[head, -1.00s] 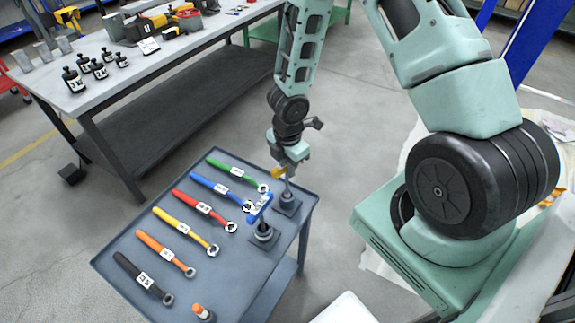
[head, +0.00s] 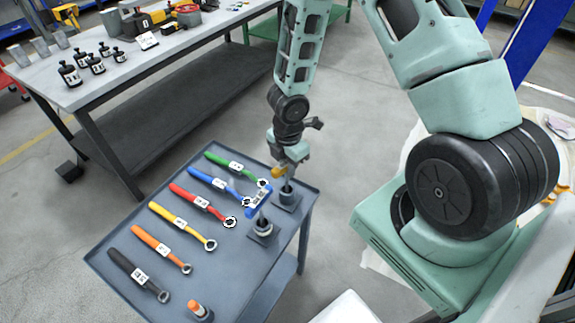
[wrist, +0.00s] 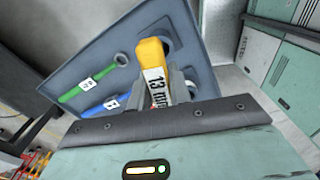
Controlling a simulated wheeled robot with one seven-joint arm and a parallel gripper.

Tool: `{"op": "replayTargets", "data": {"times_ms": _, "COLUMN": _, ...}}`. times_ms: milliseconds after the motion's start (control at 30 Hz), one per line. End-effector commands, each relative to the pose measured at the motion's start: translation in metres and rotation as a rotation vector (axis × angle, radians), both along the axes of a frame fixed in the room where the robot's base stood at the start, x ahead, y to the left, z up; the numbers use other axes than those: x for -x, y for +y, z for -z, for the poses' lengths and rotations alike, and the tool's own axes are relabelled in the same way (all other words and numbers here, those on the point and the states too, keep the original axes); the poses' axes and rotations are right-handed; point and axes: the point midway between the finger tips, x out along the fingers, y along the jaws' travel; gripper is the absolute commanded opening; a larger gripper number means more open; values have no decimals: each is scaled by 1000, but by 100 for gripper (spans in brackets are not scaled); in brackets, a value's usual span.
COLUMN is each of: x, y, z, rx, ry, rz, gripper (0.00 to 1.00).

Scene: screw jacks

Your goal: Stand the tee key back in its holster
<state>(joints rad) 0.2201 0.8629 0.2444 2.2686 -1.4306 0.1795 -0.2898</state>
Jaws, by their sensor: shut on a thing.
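My gripper (head: 288,166) is shut on the yellow tee key (head: 277,172), above the right back part of the grey tray. In the wrist view the yellow handle (wrist: 152,68) carries a label reading 13 mm. Its shaft points down at a dark holster (head: 287,196) on a square base. A blue tee-shaped handle (head: 258,201) with a white label stands over a second dark round socket (head: 264,226), just in front and to the left.
Several ring spanners, among them a green one (head: 231,165) and a red one (head: 197,203), lie on the tray (head: 110,262). A small orange-topped piece (head: 195,307) stands at the front. A workbench (head: 180,45) with black jacks is behind left.

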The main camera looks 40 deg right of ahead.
Motion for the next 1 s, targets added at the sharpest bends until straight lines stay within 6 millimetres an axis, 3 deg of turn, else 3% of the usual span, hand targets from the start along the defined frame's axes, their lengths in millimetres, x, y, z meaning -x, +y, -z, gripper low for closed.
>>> {"op": "replayTargets", "data": {"times_ms": 67, "x": 0, "y": 0, "z": -1, "rx": 0, "ry": -1, "rz": 0, "gripper": 0}}
{"op": "replayTargets", "data": {"times_ms": 100, "x": 0, "y": 0, "z": -1, "rx": 0, "ry": -1, "rz": 0, "gripper": 31}}
{"op": "replayTargets", "data": {"times_ms": 167, "x": 0, "y": 0, "z": 0, "rx": 0, "ry": -1, "rz": 0, "gripper": 45}}
{"op": "replayTargets", "data": {"times_ms": 433, "x": 0, "y": 0, "z": -1, "rx": 0, "ry": 0, "rz": 0, "gripper": 45}}
{"op": "replayTargets", "data": {"times_ms": 567, "x": 0, "y": 0, "z": -11, "rx": 0, "ry": -1, "rz": 2, "gripper": 45}}
{"op": "replayTargets", "data": {"times_ms": 1000, "x": -1, "y": -2, "z": -106, "rx": 0, "ry": -4, "rz": 4, "gripper": 45}}
